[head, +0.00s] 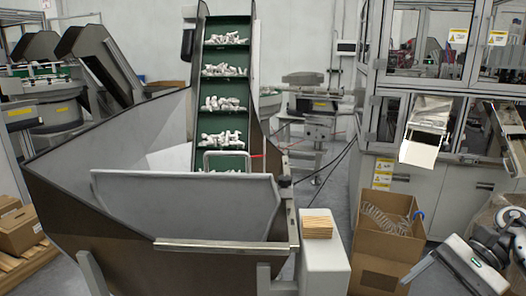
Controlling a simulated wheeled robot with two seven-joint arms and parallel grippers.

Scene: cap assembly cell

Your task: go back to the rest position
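A part of my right arm shows at the lower right edge, with white and black joints and a grey, flat-sided end piece (466,262) in front of the cardboard box. My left arm and gripper are not in view.
A large metal hopper (110,150) fills the left and middle. A green conveyor (225,88) carrying white parts rises behind it. A cardboard box (383,240) stands right of a white post topped by a wooden stack (317,223). A machine cabinet (455,190) stands behind.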

